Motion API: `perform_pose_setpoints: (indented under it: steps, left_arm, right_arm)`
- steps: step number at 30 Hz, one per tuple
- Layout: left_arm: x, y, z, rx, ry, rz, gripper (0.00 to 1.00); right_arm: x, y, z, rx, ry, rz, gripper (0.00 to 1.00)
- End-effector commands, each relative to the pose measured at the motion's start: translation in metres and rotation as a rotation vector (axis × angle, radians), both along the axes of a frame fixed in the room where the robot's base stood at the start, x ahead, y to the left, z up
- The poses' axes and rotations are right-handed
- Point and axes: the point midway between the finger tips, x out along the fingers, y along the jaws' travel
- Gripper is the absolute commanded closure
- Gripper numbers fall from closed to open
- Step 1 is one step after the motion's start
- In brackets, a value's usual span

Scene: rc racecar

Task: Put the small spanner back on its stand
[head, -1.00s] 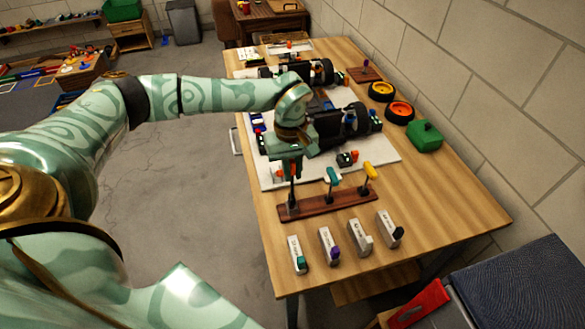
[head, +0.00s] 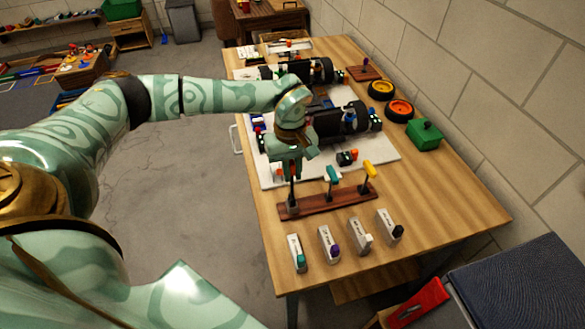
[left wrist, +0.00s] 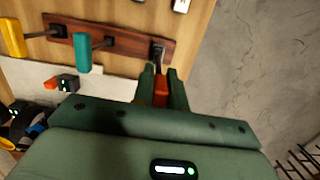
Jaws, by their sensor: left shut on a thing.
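The stand (head: 330,205) is a dark reddish wooden strip near the table's front left; it also shows in the left wrist view (left wrist: 130,44). A teal-handled tool (head: 332,174) stands in its middle and a yellow-handled tool (head: 369,171) at its right. My left gripper (head: 290,174) is above the stand's left end. In the left wrist view my left gripper (left wrist: 161,88) is shut on an orange handle (left wrist: 161,91), apparently the small spanner. Its dark lower end meets the dark holder at the stand's end. I cannot tell if it is fully seated. My right gripper is not in view.
Several grey labelled blocks (head: 329,244) stand in front of the stand. Behind it, a white mat (head: 385,155) carries a racecar (head: 335,122) and small parts. Wheels (head: 399,109) and a green box (head: 425,136) lie at the right. The table's left edge is close to the stand.

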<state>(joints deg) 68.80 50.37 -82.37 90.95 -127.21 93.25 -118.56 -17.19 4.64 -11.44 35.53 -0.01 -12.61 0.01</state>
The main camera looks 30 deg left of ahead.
Motion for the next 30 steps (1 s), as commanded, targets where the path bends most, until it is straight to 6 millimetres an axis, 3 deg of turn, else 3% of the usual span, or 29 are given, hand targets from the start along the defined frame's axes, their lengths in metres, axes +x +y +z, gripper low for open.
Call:
perform_pose_setpoints:
  steps: [30]
  left_arm:
    - [0.000,0.000,-0.021,0.000,0.001,0.000,1.00]
  right_arm:
    - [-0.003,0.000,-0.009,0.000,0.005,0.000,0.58]
